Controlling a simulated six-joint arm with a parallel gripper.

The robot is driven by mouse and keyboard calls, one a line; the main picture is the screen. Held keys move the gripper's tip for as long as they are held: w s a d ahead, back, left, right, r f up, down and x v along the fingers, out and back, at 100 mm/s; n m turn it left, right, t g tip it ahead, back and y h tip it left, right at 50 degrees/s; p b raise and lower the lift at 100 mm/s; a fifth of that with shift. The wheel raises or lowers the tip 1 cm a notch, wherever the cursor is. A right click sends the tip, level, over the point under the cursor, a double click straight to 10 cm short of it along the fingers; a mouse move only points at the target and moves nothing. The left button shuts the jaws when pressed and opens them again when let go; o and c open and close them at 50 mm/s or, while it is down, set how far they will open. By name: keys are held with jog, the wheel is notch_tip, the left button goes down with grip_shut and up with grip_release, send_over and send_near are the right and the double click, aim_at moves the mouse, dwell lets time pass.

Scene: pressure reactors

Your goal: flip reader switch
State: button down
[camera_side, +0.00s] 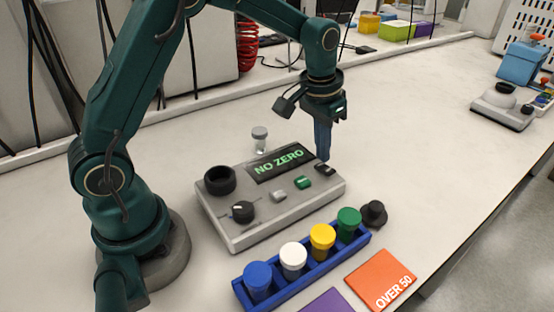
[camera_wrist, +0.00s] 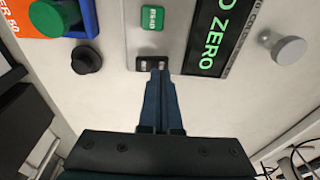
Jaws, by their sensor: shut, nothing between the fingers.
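The reader (camera_side: 262,215) is a grey box on the table with a dark display (camera_side: 280,163) showing green "NO ZERO" text. Its small black switch (camera_side: 325,169) sits at the right end, beside the display. In the wrist view the switch (camera_wrist: 154,63) shows as a dark rocker with pale marks. My gripper (camera_side: 323,156) points down over the switch end of the reader, fingers together and empty. In the wrist view the fingertips (camera_wrist: 160,74) overlap the switch's near edge. I cannot tell whether they touch it.
A blue rack (camera_side: 300,281) with blue, white, yellow and green capped vials stands in front of the reader. A black knobbed cap (camera_side: 374,214) and an orange "OVER 50" card (camera_side: 381,279) lie to the right. A clear vial (camera_side: 260,139) stands behind.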

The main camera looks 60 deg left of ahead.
jog(key=shift+r, duration=2.95)
notch_tip(320, 180, up, 6)
jog(key=t, duration=0.2)
send_over(321, 165)
jog(key=s, duration=0.2)
jog(key=s+r, duration=0.3)
jog(key=s, duration=0.4)
jog(key=s+f+t, duration=0.1)
jog(key=s+f, duration=0.5)
jog(key=s, duration=0.4)
jog(key=shift+s+d+f+t, duration=0.2)
jog(key=shift+d+t, duration=0.2)
jog(key=shift+d, duration=0.05)
